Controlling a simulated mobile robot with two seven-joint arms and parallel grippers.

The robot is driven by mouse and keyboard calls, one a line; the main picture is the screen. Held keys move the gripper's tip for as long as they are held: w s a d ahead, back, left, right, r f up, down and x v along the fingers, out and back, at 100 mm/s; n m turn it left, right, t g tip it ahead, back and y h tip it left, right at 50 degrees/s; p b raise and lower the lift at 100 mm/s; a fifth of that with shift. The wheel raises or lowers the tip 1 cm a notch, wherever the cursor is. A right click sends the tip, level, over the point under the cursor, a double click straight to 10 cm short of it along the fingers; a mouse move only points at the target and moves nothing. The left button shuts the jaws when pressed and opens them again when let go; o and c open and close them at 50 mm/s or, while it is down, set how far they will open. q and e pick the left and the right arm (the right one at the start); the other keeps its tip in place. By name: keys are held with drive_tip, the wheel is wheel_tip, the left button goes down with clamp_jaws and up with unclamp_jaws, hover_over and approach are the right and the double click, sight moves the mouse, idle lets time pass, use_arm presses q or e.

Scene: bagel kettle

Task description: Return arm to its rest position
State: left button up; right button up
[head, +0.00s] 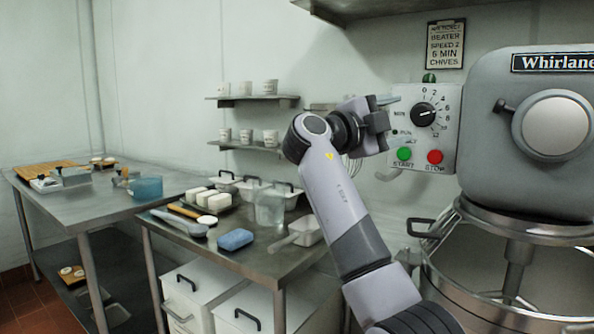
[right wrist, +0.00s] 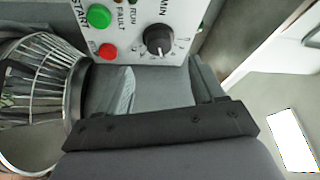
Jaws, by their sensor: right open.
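My right gripper (head: 386,120) is raised in front of the mixer's control panel (head: 447,130) in the head view, with its fingers toward the panel. It is open, and nothing shows between its fingers. In the right wrist view the gripper (right wrist: 145,85) spans the middle, with the panel (right wrist: 130,48) beyond it. The panel carries a green start button (head: 404,154), a red stop button (head: 435,157) and a black dial (head: 423,115). I cannot tell whether the gripper touches the panel. My left gripper is not in view.
The mixer (head: 520,115) and its bowl (head: 480,280) stand at the right. A steel table (head: 262,262) holds a blue sponge (head: 235,239), a clear jug (head: 270,208) and white blocks. Another table (head: 70,210) is at the left. Wall shelves (head: 250,98) hold cups.

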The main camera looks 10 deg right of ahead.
drive_tip(key=w+f+n+t+y+p, duration=0.1)
drive_tip(key=w+f+n+t+y, duration=0.3)
drive_tip(key=f, duration=0.6)
drive_tip(key=w+f+n+y+p, duration=0.1)
drive_tip(key=f+n, duration=0.5)
drive_tip(key=f, duration=0.4)
drive_tip(key=s+a+f+n+t+y+p, duration=0.1)
drive_tip(key=s+f+n+y, duration=0.15)
drive_tip(key=f+n, duration=0.45)
drive_tip(key=s+a+f+n+y+p, duration=0.1)
drive_tip(key=f+n+y, duration=0.15)
drive_tip(key=f, duration=0.95)
drive_tip(key=s+a+f+n+y+p, duration=0.1)
drive_tip(key=s+a+f+n+y, duration=0.15)
drive_tip(key=s+f, duration=0.45)
drive_tip(key=s+a+f+n+y+p, duration=0.1)
drive_tip(key=s+a+f+n+y, duration=0.1)
drive_tip(key=s+f+n+y, duration=0.3)
drive_tip(key=s+a+f+n+y+p, duration=0.1)
drive_tip(key=s+a+f+n, duration=0.1)
drive_tip(key=s, duration=0.8)
drive_tip(key=s+a+f+n+y+p, duration=0.1)
drive_tip(key=s+a+f+n+y, duration=0.1)
drive_tip(key=s, duration=0.8)
drive_tip(key=shift+s+a+g, duration=0.4)
drive_tip(key=shift+a, duration=0.25)
